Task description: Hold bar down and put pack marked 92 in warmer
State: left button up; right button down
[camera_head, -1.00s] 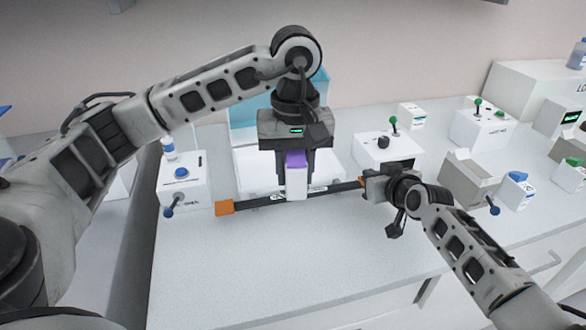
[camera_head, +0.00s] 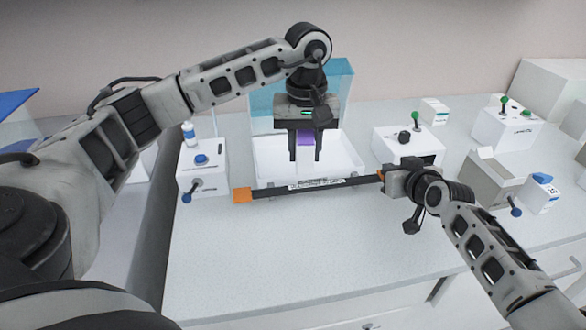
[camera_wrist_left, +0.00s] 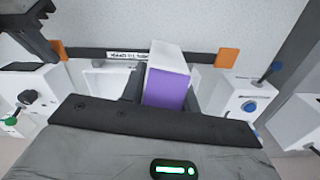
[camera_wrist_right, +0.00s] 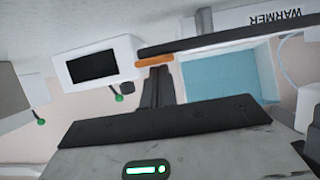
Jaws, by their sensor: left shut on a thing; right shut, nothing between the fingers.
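The warmer is a white open box (camera_head: 264,157) with a raised blue lid (camera_head: 342,90) behind it; its WARMER lettering (camera_wrist_right: 275,18) shows in the right wrist view. The black bar (camera_head: 275,190) runs along its front, with a pale label and an orange left end (camera_head: 242,195). My left gripper (camera_head: 305,158) is shut on a white and purple pack (camera_wrist_left: 165,88), above the warmer's opening behind the bar. No number is readable on the pack. My right gripper (camera_head: 383,178) is shut and empty at the bar's right end; its orange end (camera_wrist_right: 155,60) shows by the fingertips.
A white box with a blue button and blue lever (camera_head: 203,175) stands left of the warmer. A white box with a black knob (camera_head: 410,143) stands right. The front counter is clear.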

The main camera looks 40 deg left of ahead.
pick_arm(q)
jog(key=shift+w+a+f, duration=0.3)
jog(key=shift+w+a, duration=0.3)
jog(key=shift+a, duration=0.1)
jog(key=w+a+f, duration=0.2)
jog(key=w+a, duration=0.4)
jog(key=a, duration=0.1)
jog(key=shift+w+a+f, duration=0.25)
dwell(0.4)
jog(key=shift+f, duration=1.25)
jog(key=shift+f, duration=1.9)
jog(key=shift+f, duration=0.45)
jog(key=o, duration=1.1)
